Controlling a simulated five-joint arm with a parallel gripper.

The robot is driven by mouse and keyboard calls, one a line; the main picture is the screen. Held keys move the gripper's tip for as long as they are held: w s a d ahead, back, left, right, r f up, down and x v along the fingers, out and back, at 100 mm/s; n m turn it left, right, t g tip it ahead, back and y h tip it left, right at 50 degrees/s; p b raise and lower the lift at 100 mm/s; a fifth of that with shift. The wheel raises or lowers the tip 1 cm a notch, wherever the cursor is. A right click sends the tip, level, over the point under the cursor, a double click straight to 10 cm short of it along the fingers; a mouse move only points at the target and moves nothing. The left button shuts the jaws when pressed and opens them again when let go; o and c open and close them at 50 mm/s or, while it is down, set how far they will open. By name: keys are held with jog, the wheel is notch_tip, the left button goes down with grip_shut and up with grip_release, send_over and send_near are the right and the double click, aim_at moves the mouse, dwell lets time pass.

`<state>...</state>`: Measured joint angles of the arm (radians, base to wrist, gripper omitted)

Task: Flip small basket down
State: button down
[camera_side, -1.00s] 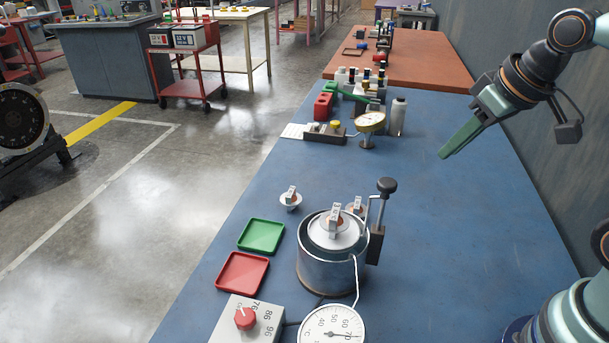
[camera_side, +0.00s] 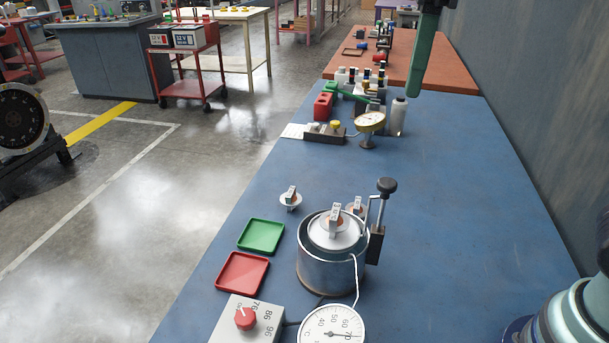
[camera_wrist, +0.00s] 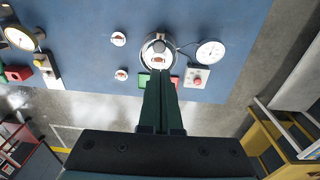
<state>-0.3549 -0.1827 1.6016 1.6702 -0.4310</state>
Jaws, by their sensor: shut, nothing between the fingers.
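A metal pot (camera_side: 325,273) stands on the blue bench, with a white disc-shaped part (camera_side: 336,232) at its top. The part has a small labelled block standing on it. I cannot make out a separate basket. An upright lever with a black knob (camera_side: 387,186) is fixed at the pot's right side. The pot (camera_wrist: 147,48) also shows beyond my fingertips in the wrist view. My gripper (camera_side: 414,92) is shut and empty, pointing down, high in the side view and well apart from the pot. Its green fingers (camera_wrist: 159,76) lie together in the wrist view.
A green tray (camera_side: 261,235) and a red tray (camera_side: 242,272) lie left of the pot. A control box (camera_side: 247,320) and a dial thermometer (camera_side: 332,325) are in front. A gauge (camera_side: 369,123) and bottle (camera_side: 398,117) stand farther back. The bench's right side is clear.

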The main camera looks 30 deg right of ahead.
dwell(0.3)
send_over(388, 198)
jog(key=f, duration=1.4)
jog(key=shift+w, duration=0.2)
jog(key=shift+f, duration=0.1)
notch_tip(388, 198, down, 7)
jog(key=shift+d+r, duration=0.1)
jog(key=shift+r, duration=0.1)
notch_tip(388, 198, up, 15)
jog(key=shift+s+f, duration=0.15)
jog(key=shift+s, duration=0.2)
jog(key=shift+d, duration=0.2)
